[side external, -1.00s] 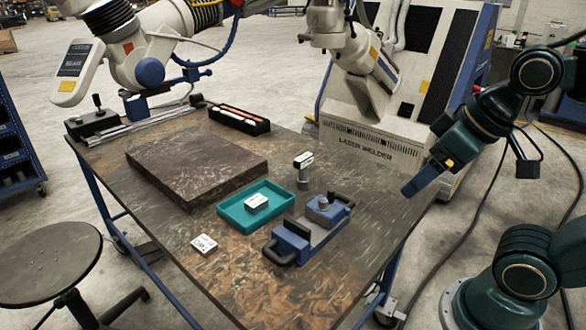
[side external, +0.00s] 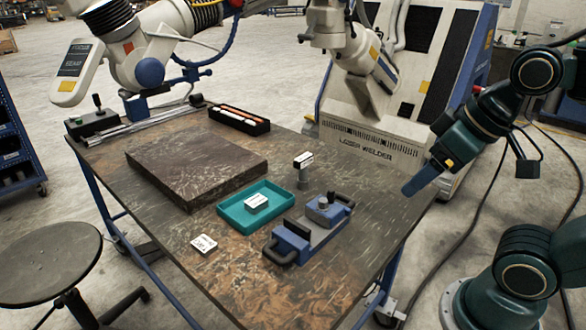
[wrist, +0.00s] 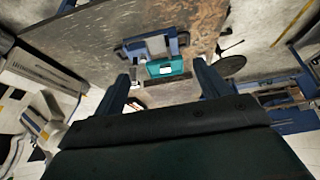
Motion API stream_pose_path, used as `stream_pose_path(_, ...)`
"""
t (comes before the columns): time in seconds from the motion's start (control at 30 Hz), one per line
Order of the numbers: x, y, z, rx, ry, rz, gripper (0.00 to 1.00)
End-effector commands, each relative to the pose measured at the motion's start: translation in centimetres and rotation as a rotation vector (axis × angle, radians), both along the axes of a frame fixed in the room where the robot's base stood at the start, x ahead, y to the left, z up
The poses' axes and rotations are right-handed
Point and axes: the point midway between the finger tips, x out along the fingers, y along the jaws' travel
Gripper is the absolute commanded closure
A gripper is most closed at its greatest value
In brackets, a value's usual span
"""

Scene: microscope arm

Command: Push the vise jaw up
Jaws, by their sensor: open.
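The blue vise (side external: 306,232) lies on the table near its front right edge. It has a dark handle at each end. Its one jaw block (side external: 324,209), with a round knob on top, sits at the far right end. The other blue block (side external: 292,241) sits at the near left end, with a grey bed between them.
A teal tray (side external: 278,217) holding a white labelled block (side external: 256,202) is left of the vise. A small labelled block (side external: 204,244) lies nearer. A thick dark slab (side external: 195,167) covers the back left.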

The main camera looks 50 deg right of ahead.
Motion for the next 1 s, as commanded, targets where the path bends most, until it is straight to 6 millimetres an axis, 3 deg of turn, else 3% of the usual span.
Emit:
stream_pose_path(0.03,0.0,0.0,0.0,0.0,0.0,0.0,0.36)
stream_pose_path(0.37,1.6,-0.2,0.5,0.039,0.038,-0.073,1.0)
stream_pose_path(0.67,6.2,-1.4,1.1,0.145,0.135,-0.272,1.0)
stream_pose_path(1.0,11.9,-4.5,0.2,0.274,0.256,-0.528,1.0)
